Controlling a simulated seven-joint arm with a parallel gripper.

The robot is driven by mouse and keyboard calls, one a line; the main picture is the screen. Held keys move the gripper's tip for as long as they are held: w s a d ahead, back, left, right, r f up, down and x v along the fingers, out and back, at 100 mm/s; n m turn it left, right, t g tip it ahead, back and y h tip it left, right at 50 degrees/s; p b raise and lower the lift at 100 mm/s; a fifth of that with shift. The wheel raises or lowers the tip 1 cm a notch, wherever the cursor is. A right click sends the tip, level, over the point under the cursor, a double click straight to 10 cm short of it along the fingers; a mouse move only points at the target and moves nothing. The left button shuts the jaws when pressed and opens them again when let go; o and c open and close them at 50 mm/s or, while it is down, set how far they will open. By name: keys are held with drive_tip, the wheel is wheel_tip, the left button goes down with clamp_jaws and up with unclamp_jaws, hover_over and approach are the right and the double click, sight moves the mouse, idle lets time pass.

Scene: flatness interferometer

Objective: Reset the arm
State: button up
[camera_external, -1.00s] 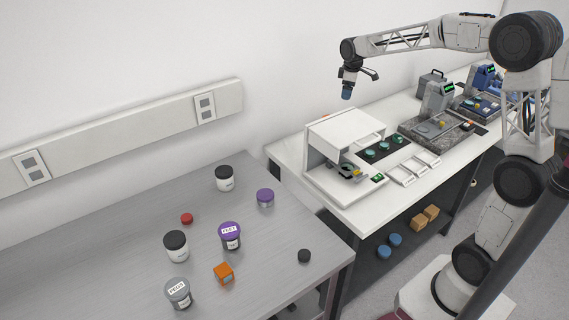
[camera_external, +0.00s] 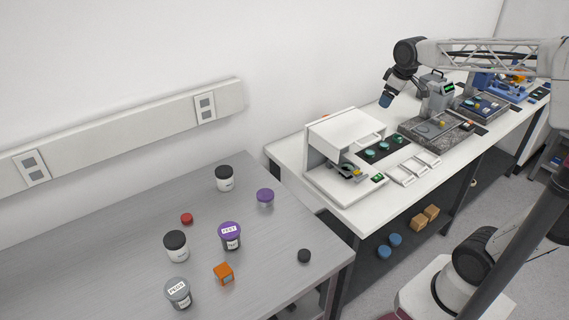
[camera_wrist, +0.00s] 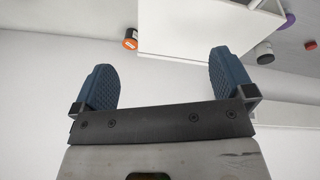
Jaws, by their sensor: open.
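My gripper (camera_external: 385,101) hangs in the air above the back part of the white bench, right of the white interferometer housing (camera_external: 345,130). It is tilted, pointing down and slightly left. In the wrist view its two blue ribbed fingers (camera_wrist: 168,82) are spread wide apart with nothing between them. The wrist view also shows the white housing (camera_wrist: 200,28) beyond the fingers. My arm reaches in from the right edge of the external view.
The white bench (camera_external: 347,218) carries a dark pad with teal discs (camera_external: 383,146), small white trays (camera_external: 414,168), a granite stage (camera_external: 437,131) and a blue instrument (camera_external: 484,104). Air above the grey table is clear.

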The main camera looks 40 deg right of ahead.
drive_tip(key=s+a+f+m+t, duration=0.1)
drive_tip(key=s+f+m, duration=0.1)
drive_tip(key=s, duration=0.9)
drive_tip(key=s+a+f+m+t, duration=0.1)
drive_tip(key=s+f+m, duration=0.1)
drive_tip(key=s, duration=1)
wheel_tip(320, 180, down, 9)
drive_tip(key=w+g, duration=0.1)
drive_tip(key=g, duration=0.2)
drive_tip(key=shift+w, duration=0.35)
